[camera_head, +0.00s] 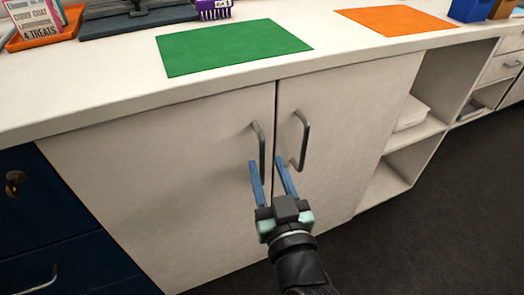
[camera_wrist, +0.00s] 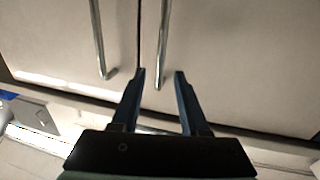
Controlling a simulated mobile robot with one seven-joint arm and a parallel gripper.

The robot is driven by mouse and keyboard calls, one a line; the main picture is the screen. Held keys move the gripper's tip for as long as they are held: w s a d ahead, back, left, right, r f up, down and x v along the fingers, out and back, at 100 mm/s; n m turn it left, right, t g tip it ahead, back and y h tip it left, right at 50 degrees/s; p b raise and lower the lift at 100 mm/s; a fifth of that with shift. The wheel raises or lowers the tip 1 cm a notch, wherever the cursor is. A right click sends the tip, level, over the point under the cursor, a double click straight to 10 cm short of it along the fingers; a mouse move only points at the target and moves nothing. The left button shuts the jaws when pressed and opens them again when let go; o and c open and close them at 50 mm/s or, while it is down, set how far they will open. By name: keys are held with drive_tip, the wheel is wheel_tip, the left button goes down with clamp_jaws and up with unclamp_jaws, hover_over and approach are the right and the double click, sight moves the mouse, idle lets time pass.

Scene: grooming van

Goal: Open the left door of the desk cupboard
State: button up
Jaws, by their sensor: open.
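The desk cupboard has two pale, closed doors that meet at a narrow dark gap. The left door (camera_head: 170,165) carries a grey vertical bar handle (camera_head: 263,148) near that gap. The right door (camera_head: 345,130) has a matching handle (camera_head: 303,145). My gripper (camera_head: 267,162) is open, its two blue fingers pointing at the doors, with the lower part of the left handle between them in the picture. The wrist view seems turned over: the left door's handle (camera_wrist: 164,45) ends between the fingertips (camera_wrist: 159,76). I cannot tell how deep the fingers reach around it.
The countertop (camera_head: 115,85) overhangs the doors and holds a green mat (camera_head: 232,47), an orange mat (camera_head: 395,20), a purple basket (camera_head: 213,8) and an orange tray (camera_head: 42,36). Dark blue drawers (camera_head: 60,235) adjoin at left, open shelves (camera_head: 415,140) at right. Dark floor (camera_head: 440,230) is clear.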

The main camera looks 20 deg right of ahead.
sight(263, 154)
drive_tip(key=shift+w+d+b, duration=0.15)
drive_tip(key=shift+w+d, duration=0.1)
drive_tip(key=shift+w, duration=1)
drive_tip(key=shift+w+d+b, duration=0.15)
drive_tip(key=shift+w+d, duration=0.05)
drive_tip(key=shift+w, duration=1)
drive_tip(key=shift+c, duration=0.3)
clamp_jaws()
